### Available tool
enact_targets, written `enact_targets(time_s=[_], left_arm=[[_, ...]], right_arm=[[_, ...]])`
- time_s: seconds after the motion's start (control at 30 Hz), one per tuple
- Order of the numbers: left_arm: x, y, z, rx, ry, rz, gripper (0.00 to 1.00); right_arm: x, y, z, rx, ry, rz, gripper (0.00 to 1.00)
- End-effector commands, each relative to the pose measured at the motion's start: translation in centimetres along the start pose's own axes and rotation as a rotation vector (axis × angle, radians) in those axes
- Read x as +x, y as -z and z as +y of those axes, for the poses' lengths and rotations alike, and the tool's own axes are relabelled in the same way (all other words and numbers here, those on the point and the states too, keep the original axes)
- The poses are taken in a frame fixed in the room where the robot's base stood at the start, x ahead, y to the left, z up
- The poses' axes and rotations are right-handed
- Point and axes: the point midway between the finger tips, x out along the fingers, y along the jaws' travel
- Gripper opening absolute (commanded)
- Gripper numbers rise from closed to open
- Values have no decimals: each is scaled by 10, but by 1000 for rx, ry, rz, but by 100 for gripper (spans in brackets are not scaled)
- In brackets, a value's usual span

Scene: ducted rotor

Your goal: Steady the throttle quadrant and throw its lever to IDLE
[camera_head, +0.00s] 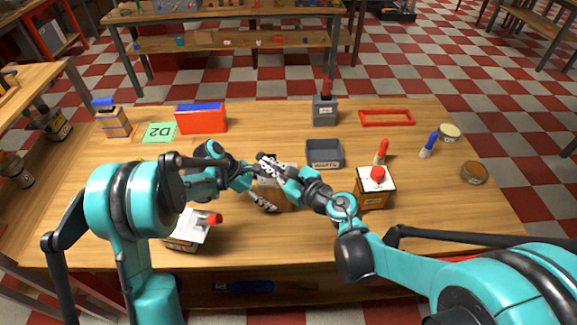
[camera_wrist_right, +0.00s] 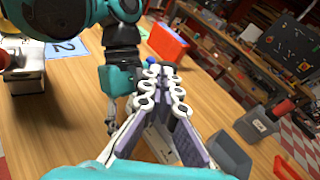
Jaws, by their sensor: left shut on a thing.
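A wooden box with a pale top (camera_head: 285,187), which looks like the throttle quadrant, stands mid-table, largely hidden by my grippers. My left gripper (camera_head: 264,202) is low at its left front side and shut on it. In the right wrist view, my left gripper (camera_wrist_right: 111,122) shows beside the box's pale edge (camera_wrist_right: 158,143). My right gripper (camera_head: 268,162) is above the box; in its wrist view its fingertips (camera_wrist_right: 161,78) are close together, with nothing visible between them. The lever and its markings are hidden, so its position cannot be told.
A white-topped box with a red knob (camera_head: 186,236) stands front left, and another red-knobbed box (camera_head: 375,190) stands right. A grey tray (camera_head: 324,154) lies behind the grippers. A red bin (camera_head: 201,119) and grey lever box (camera_head: 325,111) stand further back. The right front of the table is clear.

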Motion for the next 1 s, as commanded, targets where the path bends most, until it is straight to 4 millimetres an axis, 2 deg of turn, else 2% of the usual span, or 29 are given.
enact_targets(time_s=[0.17, 0.7, 1.0], left_arm=[[1, 0, -1, 1, 3, 0, 27], [1, 0, -1, 0, 3, 0, 27], [1, 0, -1, 0, 2, 0, 27]], right_arm=[[-11, -1, 0, 1, 1, 0, 0], [-106, -11, 0, 1, 5, 1, 0], [-135, -15, 1, 0, 2, 0, 0]])
